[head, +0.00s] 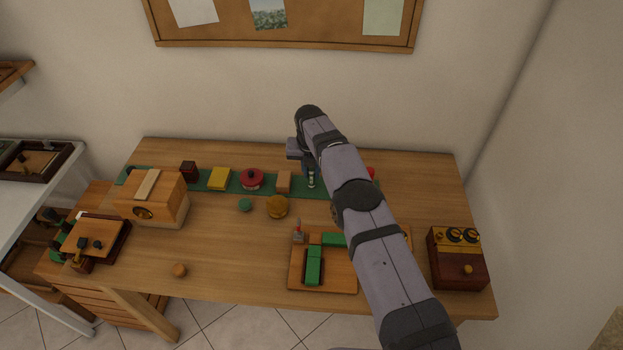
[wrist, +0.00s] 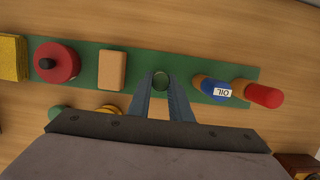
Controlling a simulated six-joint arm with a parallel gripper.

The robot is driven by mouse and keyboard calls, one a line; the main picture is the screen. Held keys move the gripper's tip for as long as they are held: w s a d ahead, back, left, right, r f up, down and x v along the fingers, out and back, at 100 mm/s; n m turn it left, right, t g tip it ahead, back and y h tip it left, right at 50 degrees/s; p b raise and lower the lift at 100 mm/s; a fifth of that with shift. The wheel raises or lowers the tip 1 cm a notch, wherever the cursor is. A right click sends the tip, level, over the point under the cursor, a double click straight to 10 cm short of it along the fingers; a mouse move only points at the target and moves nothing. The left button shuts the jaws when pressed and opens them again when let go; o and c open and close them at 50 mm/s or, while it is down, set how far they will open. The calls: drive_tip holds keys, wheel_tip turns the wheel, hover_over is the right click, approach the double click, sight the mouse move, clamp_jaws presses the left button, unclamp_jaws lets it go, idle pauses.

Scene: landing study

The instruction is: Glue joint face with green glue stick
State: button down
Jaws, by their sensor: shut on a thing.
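The green glue stick (wrist: 161,80) shows in the wrist view as a dark green round top between my fingertips. In the head view the stick (head: 311,180) is a small upright piece with green and pale bands below my gripper (head: 310,171). My gripper (wrist: 161,90) is shut on it, over the green mat; I cannot tell whether the stick touches the mat. A wooden board (head: 342,283) at the table's front carries green blocks, one lengthwise (head: 313,266) and one crosswise (head: 334,240). My arm hides part of the board. I cannot make out which face is the joint face.
On the green mat (wrist: 193,65) stand a blue oil bottle (wrist: 211,88), a red item (wrist: 263,95), a tan block (wrist: 112,70) and a red tin (wrist: 57,62). A knobbed box (head: 458,262) stands front right. Bare tabletop (head: 235,245) lies left of the board.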

drive_tip(key=shift+w+p+v, duration=0.2)
drive_tip(key=shift+p+v, duration=0.35)
drive_tip(key=shift+v, duration=0.35)
drive_tip(key=shift+w+p+v, duration=0.25)
drive_tip(key=shift+p+v, duration=0.3)
drive_tip(key=shift+v, duration=0.35)
drive_tip(key=shift+w+p+v, duration=0.2)
drive_tip(key=shift+p+v, duration=0.35)
drive_tip(key=shift+v, duration=0.3)
drive_tip(key=shift+r, duration=0.2)
drive_tip(key=s+d+r+m+g+h+p, duration=0.1)
drive_tip(key=s+d+r+m+g+p, duration=0.25)
drive_tip(key=d+m, duration=0.5)
drive_tip(key=s+d+r+m+h+p, duration=0.25)
drive_tip(key=s+d+r+m, duration=0.35)
drive_tip(key=m, duration=0.5)
drive_tip(key=s+d+r+m+g+y+p, duration=0.1)
drive_tip(key=s+d+r+m+p, duration=0.1)
drive_tip(key=s+m, duration=0.6)
drive_tip(key=s+d+r+m+g+y+p, duration=0.1)
drive_tip(key=s+d+m, duration=0.3)
drive_tip(key=s+m, duration=0.4)
drive_tip(key=shift+s+d+r+y+p, duration=0.15)
drive_tip(key=shift+d+r+y+p, duration=0.1)
drive_tip(key=shift+r+y+p, duration=0.4)
drive_tip(key=shift+f+m, duration=0.2)
drive_tip(key=shift+m, duration=0.05)
